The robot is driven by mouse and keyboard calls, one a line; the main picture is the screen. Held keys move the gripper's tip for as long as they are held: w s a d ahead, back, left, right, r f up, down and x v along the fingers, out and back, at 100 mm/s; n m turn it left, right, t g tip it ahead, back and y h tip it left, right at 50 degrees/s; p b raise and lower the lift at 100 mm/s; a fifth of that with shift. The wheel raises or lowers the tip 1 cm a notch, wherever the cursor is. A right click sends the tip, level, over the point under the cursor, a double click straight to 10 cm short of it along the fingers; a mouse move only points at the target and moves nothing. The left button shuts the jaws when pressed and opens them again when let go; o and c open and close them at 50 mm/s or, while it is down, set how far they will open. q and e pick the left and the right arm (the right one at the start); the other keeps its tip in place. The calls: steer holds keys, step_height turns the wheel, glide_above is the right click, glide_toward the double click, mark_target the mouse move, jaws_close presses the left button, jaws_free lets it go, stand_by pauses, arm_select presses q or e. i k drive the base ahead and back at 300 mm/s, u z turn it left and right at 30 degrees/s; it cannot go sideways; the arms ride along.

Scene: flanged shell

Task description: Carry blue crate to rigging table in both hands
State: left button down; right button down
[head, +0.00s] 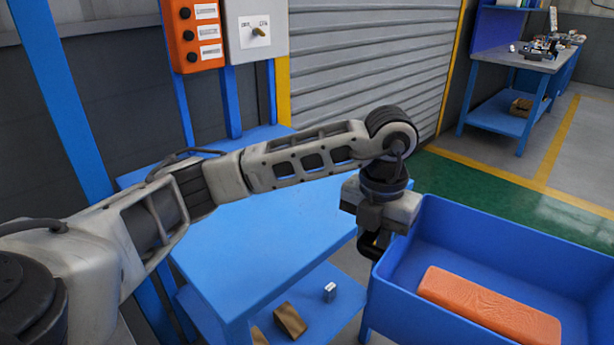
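The blue crate (405,283) is at the lower right, open at the top and cut off by the picture edge. An orange block (488,305) lies inside it. My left gripper (371,248) points down at the crate's left corner. Its dark fingers are close to the wall, partly hidden, and I cannot tell whether they grip it. My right gripper is not in view. A blue table (260,245) stands left of the crate, under my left arm. A blue workbench (520,59) stands far back right. I cannot tell which is the rigging table.
The near table's lower shelf (330,315) holds a brown block (290,320) and a small metal piece (329,291). An orange switch box (195,35) and a grey box (257,30) hang behind it. Green floor (470,190) lies open beyond the crate, with yellow lines.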

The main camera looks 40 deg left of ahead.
mark_target(279, 203)
steer(key=i, duration=1.5)
steer(key=u, duration=2.7)
